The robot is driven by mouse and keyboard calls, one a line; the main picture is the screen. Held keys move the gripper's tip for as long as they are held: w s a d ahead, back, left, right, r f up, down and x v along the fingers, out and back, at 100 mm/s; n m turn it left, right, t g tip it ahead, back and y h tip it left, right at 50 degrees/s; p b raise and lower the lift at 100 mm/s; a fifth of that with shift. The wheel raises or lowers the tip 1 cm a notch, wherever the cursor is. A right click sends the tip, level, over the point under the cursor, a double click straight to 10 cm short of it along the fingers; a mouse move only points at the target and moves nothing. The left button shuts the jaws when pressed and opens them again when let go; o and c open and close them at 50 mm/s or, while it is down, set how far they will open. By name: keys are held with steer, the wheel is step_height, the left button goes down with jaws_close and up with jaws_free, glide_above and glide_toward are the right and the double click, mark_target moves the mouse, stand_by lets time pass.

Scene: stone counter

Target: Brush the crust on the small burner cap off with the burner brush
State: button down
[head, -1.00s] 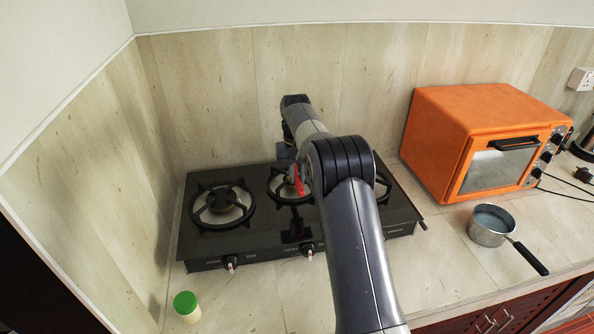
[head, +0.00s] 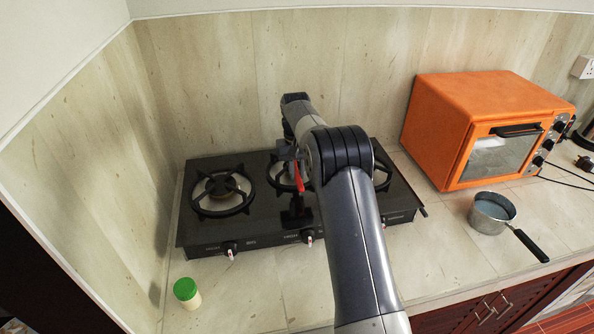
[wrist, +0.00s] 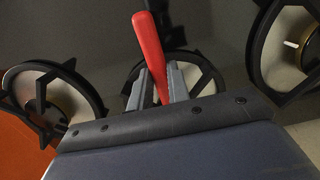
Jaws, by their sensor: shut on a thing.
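My gripper (head: 290,153) is over the middle burner (head: 274,182) of the black stove (head: 240,239), partly hidden by my arm in the head view. In the wrist view my gripper (wrist: 158,88) is shut on a red handle, which I take to be the burner brush (wrist: 150,50). The handle also shows in the head view (head: 299,178). It is tilted, and its bristle end is not visible. The middle burner's ring (wrist: 204,72) shows behind the fingers. Its cap and any crust on it are hidden, so I cannot tell whether the brush touches it.
The left burner (head: 222,210) is clear; the right one (head: 383,183) is partly behind my arm. An orange oven (head: 440,130) and a saucepan (head: 488,222) stand to the right. A green-lidded jar (head: 186,290) stands at the front left. Walls close off the left and back.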

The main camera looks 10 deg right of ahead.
steer(key=shift+f, duration=0.2)
stand_by(0.3)
steer(key=shift+w+r, duration=0.1)
steer(key=shift+w+r+p, duration=0.1)
steer(key=shift+w+p, duration=0.15)
steer(key=shift+p, duration=0.5)
steer(key=shift+w+p, duration=0.25)
steer(key=shift+p, duration=0.1)
steer(key=shift+s+f+b, duration=0.25)
steer(key=shift+s+b, duration=0.35)
steer(key=shift+b, duration=0.15)
steer(key=shift+s+b, duration=0.4)
steer(key=shift+s, duration=0.2)
steer(key=shift+w+r+p, duration=0.2)
steer(key=shift+w+p, duration=0.1)
steer(key=shift+p, duration=0.25)
steer(key=shift+w+p, duration=0.6)
steer(key=shift+p, duration=0.15)
steer(key=shift+w+f, duration=0.2)
steer(key=shift+w, duration=0.05)
